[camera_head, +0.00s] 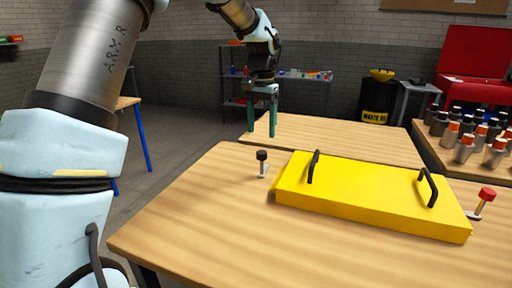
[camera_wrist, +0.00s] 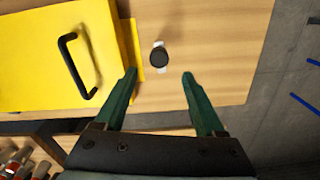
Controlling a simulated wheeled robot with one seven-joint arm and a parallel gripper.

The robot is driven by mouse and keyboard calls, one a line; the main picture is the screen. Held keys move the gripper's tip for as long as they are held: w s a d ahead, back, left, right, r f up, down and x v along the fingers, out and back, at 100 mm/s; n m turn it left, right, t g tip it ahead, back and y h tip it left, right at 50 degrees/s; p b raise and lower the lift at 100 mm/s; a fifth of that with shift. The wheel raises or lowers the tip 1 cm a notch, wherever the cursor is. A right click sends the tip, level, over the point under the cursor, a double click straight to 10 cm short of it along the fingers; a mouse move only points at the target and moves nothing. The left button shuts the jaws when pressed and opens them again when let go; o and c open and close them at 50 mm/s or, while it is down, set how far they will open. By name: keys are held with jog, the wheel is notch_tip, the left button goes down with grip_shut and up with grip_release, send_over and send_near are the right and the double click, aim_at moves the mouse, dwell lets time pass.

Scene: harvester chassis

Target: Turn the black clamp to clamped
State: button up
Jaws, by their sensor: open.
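The black clamp (camera_head: 262,156) stands on the wooden table at the left end of the yellow panel (camera_head: 360,215). It has a black knob on a small light-grey base. In the wrist view the clamp's knob (camera_wrist: 160,58) shows beyond and between my fingertips, with grey metal on either side of it. My gripper (camera_head: 262,134) hangs above the table with its two green fingers pointing down. In the wrist view my gripper (camera_wrist: 160,76) is open and empty, apart from the clamp. Whether the clamp touches the panel is unclear.
A red-knobbed clamp (camera_head: 486,196) stands at the panel's right end. Two black handles (camera_head: 314,167) (camera_head: 428,188) rise from the panel. Several bottles (camera_head: 466,148) stand on a table at right. The wooden table (camera_head: 190,215) is bare left of the panel.

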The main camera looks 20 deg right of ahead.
aim_at(262, 152)
notch_tip(262, 152, down, 7)
jog(key=shift+s+f+p, duration=0.1)
jog(key=shift+f+p, duration=0.1)
jog(key=shift+p, duration=0.3)
jog(key=shift+c, duration=0.2)
jog(key=shift+d, duration=0.1)
grip_shut()
